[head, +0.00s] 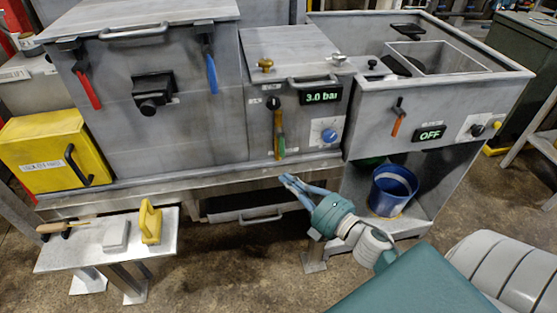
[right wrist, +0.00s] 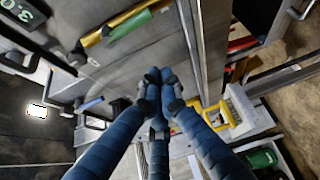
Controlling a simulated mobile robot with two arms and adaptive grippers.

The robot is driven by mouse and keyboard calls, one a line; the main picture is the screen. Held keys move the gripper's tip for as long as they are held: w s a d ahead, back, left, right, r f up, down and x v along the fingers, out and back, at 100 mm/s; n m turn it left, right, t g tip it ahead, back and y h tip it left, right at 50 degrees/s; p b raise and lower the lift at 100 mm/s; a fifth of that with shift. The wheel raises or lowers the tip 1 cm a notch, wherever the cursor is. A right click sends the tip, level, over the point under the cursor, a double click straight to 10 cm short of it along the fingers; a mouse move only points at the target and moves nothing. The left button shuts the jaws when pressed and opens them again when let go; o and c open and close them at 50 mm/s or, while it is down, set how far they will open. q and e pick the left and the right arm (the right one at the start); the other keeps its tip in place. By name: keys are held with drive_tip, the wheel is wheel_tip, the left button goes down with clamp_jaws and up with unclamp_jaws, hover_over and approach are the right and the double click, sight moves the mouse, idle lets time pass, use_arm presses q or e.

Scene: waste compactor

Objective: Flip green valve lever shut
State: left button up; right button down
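The green valve lever (head: 281,146) hangs down on the front of the middle steel unit, below a dark round knob, with a yellow-orange bar close beside it. In the right wrist view, the green lever (right wrist: 130,26) shows at the top, alongside the yellow bar. My right gripper (head: 284,179) is below and slightly right of the lever in the head view, apart from it. In the right wrist view its blue fingers (right wrist: 155,76) come together at the tips with nothing between them. My left gripper is not in view.
The middle unit has a 3.0 bar display (head: 321,97) and a blue knob (head: 329,136). A ledge (head: 200,183) runs below the units. A blue bucket (head: 392,190) stands on the lower shelf at right. A small table (head: 85,250) holds a yellow-handled tool.

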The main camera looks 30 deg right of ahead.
sight(281, 143)
drive_tip(key=w+d+p, duration=0.2)
drive_tip(key=w, duration=0.7)
drive_tip(key=shift+w+p, duration=0.15)
drive_tip(key=shift+p, duration=0.2)
drive_tip(key=shift+d, duration=0.1)
drive_tip(key=shift+d+p, duration=0.1)
drive_tip(key=shift+p, duration=0.4)
drive_tip(key=shift+d+n, duration=0.15)
drive_tip(key=shift+n, duration=0.15)
